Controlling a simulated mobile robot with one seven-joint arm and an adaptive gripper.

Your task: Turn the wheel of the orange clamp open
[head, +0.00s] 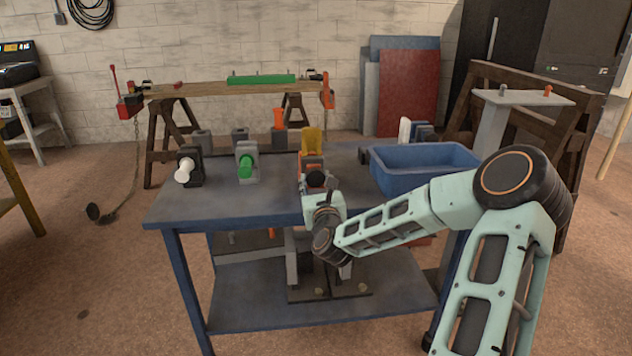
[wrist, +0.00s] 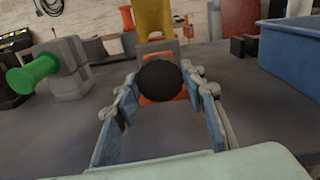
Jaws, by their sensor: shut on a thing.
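The orange clamp (head: 310,160) stands on the blue bench with a yellow upright piece (head: 312,140) at its top. Its dark round wheel (head: 316,178) faces me. In the wrist view the wheel (wrist: 160,78) sits between the two fingers, in front of the orange body (wrist: 163,101). My gripper (head: 319,188) is at the front of the clamp, shut on the wheel. The fingers (wrist: 161,82) lie on its left and right sides. Part of the clamp is hidden behind the wheel and my gripper.
A grey clamp with a green wheel (head: 246,166) and a dark clamp with a white wheel (head: 184,172) stand to the left. A blue bin (head: 425,176) stands close on the right. Smaller blocks stand behind. The bench front left (head: 230,208) is clear.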

